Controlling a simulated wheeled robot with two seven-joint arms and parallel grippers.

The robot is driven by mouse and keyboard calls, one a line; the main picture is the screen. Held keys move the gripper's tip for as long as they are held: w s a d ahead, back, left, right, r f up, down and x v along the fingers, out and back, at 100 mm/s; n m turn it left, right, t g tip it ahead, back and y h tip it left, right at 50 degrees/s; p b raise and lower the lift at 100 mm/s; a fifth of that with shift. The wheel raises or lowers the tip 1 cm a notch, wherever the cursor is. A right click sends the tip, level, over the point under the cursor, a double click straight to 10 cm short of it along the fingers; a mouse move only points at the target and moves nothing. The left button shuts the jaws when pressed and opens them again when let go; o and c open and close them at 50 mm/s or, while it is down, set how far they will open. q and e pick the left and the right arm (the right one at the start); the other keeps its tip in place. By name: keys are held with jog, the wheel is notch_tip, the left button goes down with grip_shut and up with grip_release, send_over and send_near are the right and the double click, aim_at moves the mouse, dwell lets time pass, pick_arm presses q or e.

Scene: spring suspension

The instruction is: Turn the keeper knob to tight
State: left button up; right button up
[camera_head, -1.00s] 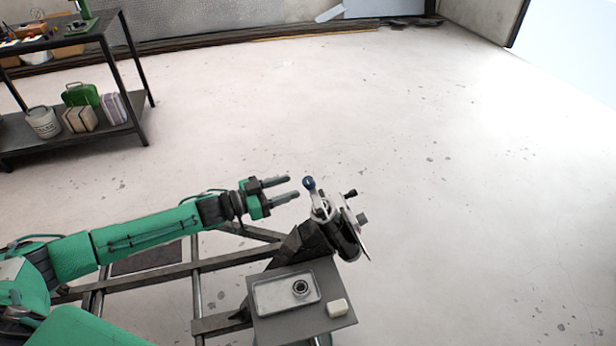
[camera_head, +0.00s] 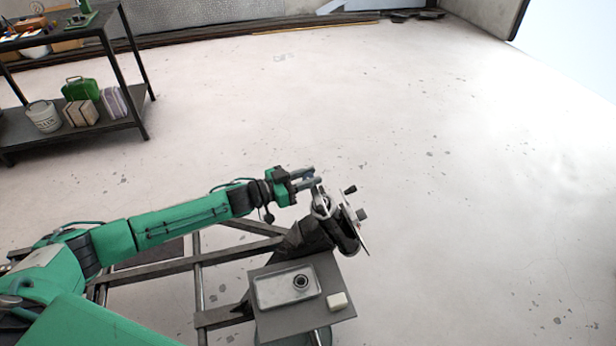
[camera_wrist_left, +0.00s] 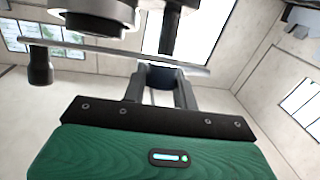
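The keeper knob, a dark blue knob (camera_wrist_left: 160,77), shows between the two fingers of my left gripper in the left wrist view. In the head view the fingers mostly cover it. It belongs to the metal clamp-like assembly (camera_head: 337,220) on the dark bracket of the stand. My left gripper (camera_head: 312,176) reaches in from the left at the top of this assembly. Its fingers (camera_wrist_left: 160,90) are apart, one on each side of the knob. I cannot tell whether they touch it. My right gripper is not in view.
A shelf rack (camera_head: 135,118) stands at the back left. The floor to the right is clear.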

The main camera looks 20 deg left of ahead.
pick_arm(q)
jog(key=shift+c, duration=0.7)
jog(key=shift+m, duration=0.3)
jog(key=shift+m+g+h+b, duration=0.45)
jog(key=shift+m+g+h, duration=0.25)
jog(key=shift+g, duration=0.1)
jog(key=o, duration=1)
jog(key=shift+c, duration=0.2)
jog(key=shift+s+a+f, duration=0.1)
jog(key=shift+s+a, duration=0.15)
jog(key=shift+a, duration=0.15)
jog(key=b+v, duration=0.3)
jog(key=v, duration=1)
jog(key=shift+b, duration=0.35)
